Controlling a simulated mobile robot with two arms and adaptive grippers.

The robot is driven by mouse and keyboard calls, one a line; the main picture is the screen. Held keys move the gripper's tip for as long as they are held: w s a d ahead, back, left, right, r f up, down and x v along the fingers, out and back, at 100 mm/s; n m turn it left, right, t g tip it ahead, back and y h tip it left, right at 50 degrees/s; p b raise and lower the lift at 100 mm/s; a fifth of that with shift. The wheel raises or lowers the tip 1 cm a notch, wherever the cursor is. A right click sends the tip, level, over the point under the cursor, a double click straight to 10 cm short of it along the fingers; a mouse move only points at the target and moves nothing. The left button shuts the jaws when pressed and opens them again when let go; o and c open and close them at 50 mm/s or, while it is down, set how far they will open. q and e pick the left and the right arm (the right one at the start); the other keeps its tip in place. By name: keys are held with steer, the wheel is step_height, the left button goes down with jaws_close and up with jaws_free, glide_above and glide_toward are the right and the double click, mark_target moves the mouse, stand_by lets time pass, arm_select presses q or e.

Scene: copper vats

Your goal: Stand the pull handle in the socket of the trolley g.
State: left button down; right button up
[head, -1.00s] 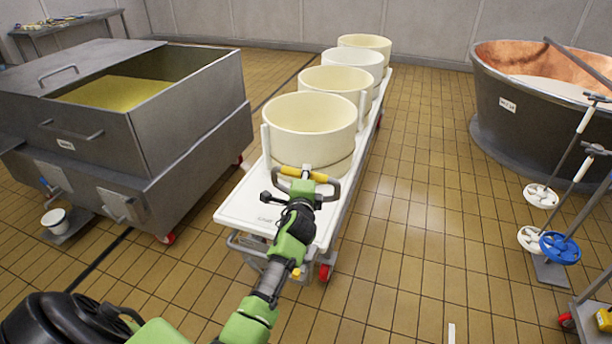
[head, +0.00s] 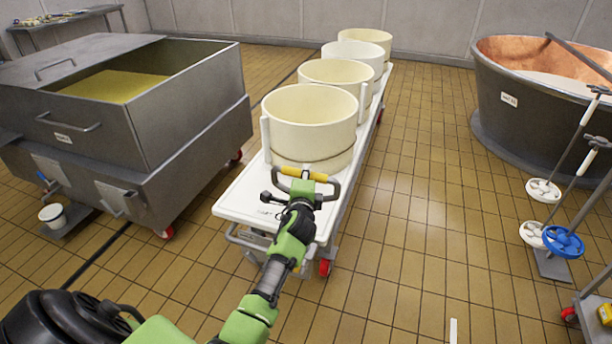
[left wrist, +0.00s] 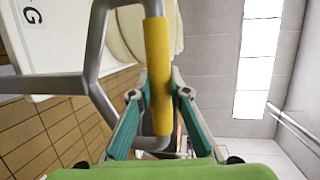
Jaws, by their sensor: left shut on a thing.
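My left gripper (head: 303,181) is shut on the yellow grip of the pull handle (head: 320,177), a bent grey metal bar. In the left wrist view, the yellow grip of the handle (left wrist: 157,70) lies between the fingertips of the gripper (left wrist: 160,94). In the head view the handle appears over the near end of the long white trolley (head: 240,204); I cannot tell whether they touch. The left wrist view shows a letter G on the white trolley (left wrist: 60,45). I cannot make out the socket. My right gripper is not in view.
Several cream tubs (head: 310,110) stand in a row on the trolley. A grey tank trolley (head: 190,125) is at the left, with a small pail (head: 52,215) by it. Tiled floor right of the trolley is clear.

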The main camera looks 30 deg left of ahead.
arm_select(q)
steer(key=shift+w+r, duration=0.1)
steer(key=shift+r, duration=0.25)
steer(key=c, duration=1.8)
jaws_free()
steer(key=shift+c, duration=0.2)
steer(key=shift+s+f, duration=0.25)
steer(key=shift+f, duration=0.2)
steer(key=v, duration=1.2)
steer(key=shift+r, duration=0.3)
steer(key=shift+w+d, duration=0.1)
